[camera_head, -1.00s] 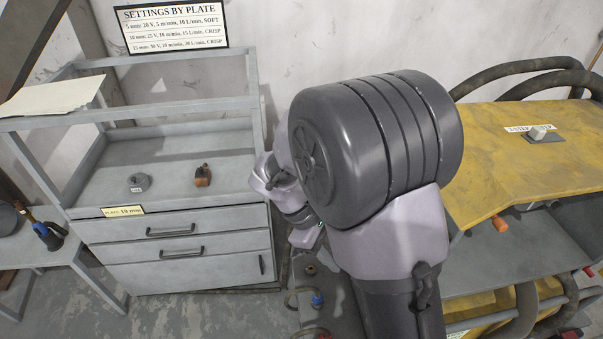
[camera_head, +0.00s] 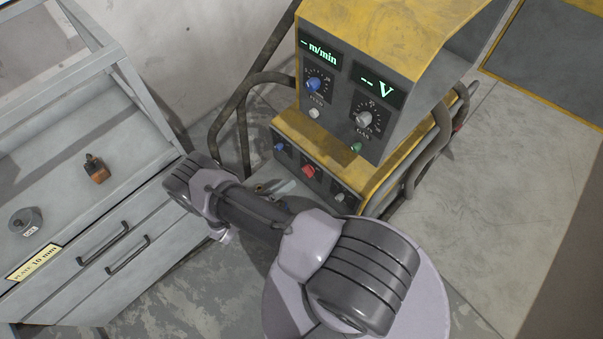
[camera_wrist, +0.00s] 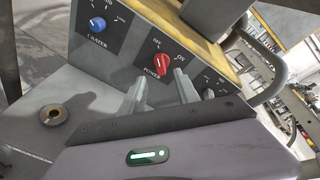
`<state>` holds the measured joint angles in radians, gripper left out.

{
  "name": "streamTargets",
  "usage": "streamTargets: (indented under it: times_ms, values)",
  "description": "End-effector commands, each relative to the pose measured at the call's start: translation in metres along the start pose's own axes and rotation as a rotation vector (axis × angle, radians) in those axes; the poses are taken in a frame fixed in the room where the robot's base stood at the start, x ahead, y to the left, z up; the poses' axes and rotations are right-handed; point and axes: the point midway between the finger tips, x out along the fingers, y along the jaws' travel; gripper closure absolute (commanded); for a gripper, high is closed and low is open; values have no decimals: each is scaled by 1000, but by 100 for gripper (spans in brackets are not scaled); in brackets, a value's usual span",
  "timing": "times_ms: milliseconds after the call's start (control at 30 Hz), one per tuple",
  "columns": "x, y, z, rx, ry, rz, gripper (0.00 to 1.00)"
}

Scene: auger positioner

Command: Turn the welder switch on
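The welder (camera_head: 365,100) is a yellow and dark grey machine in the head view. Its low front panel carries a red rotary switch (camera_head: 309,171) between a blue knob (camera_head: 281,148) and a white knob (camera_head: 340,197). In the wrist view the red switch (camera_wrist: 157,66) has OFF and ON markings; its handle is tilted. My gripper (camera_wrist: 158,78) is open there, its two pale fingers apart and pointing at the panel just below the red switch. I cannot tell whether they touch it. In the head view my arm partly hides the gripper.
The upper panel has a blue dial (camera_head: 313,84), a grey dial (camera_head: 364,119) and displays showing dashes. A grey drawer cabinet (camera_head: 110,240) stands at the left. Open floor (camera_head: 500,200) lies to the right.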

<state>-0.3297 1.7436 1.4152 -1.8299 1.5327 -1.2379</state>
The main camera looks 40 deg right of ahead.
Motion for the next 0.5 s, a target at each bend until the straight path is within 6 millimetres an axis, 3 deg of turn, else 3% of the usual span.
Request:
streamTargets:
  times_ms: [233,500]
  values:
    - [62,0,-2,2,4,-4,62]
    - [93,0,-1,1,2,-1,62]
